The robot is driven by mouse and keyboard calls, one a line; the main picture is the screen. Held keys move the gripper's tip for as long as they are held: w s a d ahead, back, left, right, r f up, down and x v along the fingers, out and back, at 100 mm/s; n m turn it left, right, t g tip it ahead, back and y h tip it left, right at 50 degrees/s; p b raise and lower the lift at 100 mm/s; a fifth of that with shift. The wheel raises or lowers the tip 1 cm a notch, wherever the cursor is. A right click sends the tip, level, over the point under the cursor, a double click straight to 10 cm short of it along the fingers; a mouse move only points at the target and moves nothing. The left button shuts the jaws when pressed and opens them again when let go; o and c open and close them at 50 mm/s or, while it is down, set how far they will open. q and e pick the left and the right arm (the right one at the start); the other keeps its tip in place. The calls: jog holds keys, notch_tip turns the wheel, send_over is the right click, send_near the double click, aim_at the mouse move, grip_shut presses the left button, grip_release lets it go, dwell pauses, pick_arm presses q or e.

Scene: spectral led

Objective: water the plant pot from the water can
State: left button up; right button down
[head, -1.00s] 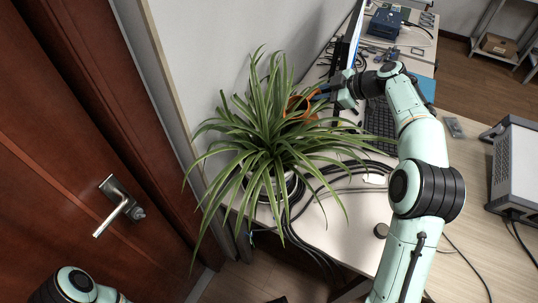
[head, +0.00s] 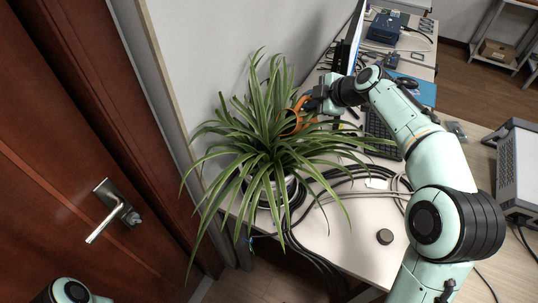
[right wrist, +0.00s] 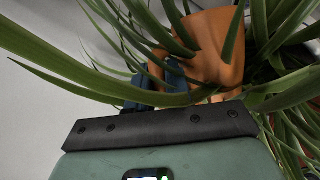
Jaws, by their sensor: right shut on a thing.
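The plant pot (head: 291,189) stands at the near end of the desk, mostly hidden under a large spider plant (head: 262,150) with long arching leaves. The orange water can (head: 299,117) is among the leaves at the plant's upper right, partly covered by them. My right gripper (head: 309,103) is shut on the can from its right side. In the right wrist view the orange can (right wrist: 212,45) shows beyond the blue-tipped fingers (right wrist: 165,85), with leaves crossing in front. Its spout and any water cannot be made out. My left gripper is not in view.
A monitor (head: 352,40) and keyboard (head: 383,130) stand behind and right of the plant. Black cables (head: 335,178) run beside the pot. A wooden door (head: 70,150) is at left.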

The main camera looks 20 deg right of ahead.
aim_at(302, 104)
jog(key=shift+s+a+r+n+h+p, duration=0.15)
jog(key=shift+a+n+h+p, duration=0.15)
jog(key=shift+a+h+p, duration=0.2)
jog(key=shift+a+p, duration=0.2)
jog(key=shift+p, duration=0.3)
jog(key=shift+t+h, duration=0.3)
jog(key=shift+a, duration=0.15)
jog(key=shift+s+a, duration=0.1)
jog(key=shift+a, duration=0.15)
jog(key=shift+s+a+n+p, duration=0.1)
jog(key=shift+a+n+p, duration=0.2)
jog(key=shift+p, duration=0.1)
jog(key=shift+s+a+h+p, duration=0.1)
jog(key=shift+a+h+p, duration=0.2)
jog(key=shift+p, duration=0.3)
